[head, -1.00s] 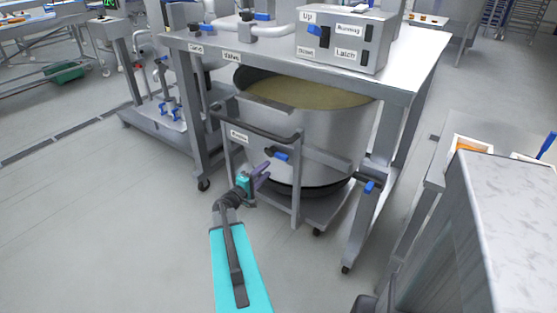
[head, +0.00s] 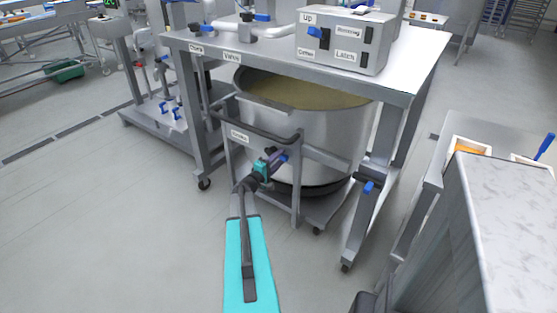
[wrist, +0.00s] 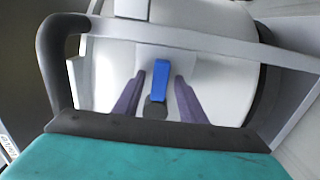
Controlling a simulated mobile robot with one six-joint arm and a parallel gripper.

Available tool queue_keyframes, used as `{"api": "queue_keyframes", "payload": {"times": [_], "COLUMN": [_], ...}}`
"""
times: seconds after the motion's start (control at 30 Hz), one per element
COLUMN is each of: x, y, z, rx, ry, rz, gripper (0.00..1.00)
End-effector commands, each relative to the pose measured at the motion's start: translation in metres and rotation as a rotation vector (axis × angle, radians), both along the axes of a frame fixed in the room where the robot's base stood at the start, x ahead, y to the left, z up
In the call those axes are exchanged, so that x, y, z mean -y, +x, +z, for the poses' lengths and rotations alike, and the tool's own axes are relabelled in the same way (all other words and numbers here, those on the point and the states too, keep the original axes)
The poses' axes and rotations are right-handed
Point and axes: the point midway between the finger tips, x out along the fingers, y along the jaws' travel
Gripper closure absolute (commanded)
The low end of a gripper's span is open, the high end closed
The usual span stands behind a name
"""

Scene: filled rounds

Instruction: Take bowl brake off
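A large steel bowl (head: 320,130) with tan contents stands on a wheeled frame under the machine table. The frame has a dark push handle (head: 262,131) and a white label plate (head: 240,135). The brake lever, with a blue grip, shows in the wrist view (wrist: 184,84); in the head view its blue end (head: 281,158) is partly covered by my gripper. My gripper (head: 274,160) is at the lever. In the wrist view its two purple fingers (wrist: 160,98) are apart, one on each side of the lever, with gaps visible. Whether either finger touches it is unclear.
A control box (head: 342,40) with labelled switches sits on the machine table (head: 415,62). Table legs flank the bowl frame. A grey cabinet (head: 510,215) stands close at the right. The floor (head: 120,230) at left front is clear.

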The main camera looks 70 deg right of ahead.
Motion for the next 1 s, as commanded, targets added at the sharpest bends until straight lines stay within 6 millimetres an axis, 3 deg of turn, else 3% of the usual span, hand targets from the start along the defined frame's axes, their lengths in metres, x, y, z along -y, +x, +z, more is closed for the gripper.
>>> {"api": "queue_keyframes", "payload": {"times": [0.27,0.5,1.0], "x": [0.0009,0.0008,-0.0032], "y": [-0.0004,-0.0004,0.008], "z": [0.0001,0.0001,0.0006], "rx": [0.0,0.0,-0.019], "ry": [0.0,0.0,0.005], "rz": [0.0,0.0,0.011], "gripper": [0.62,1.0,1.0]}}
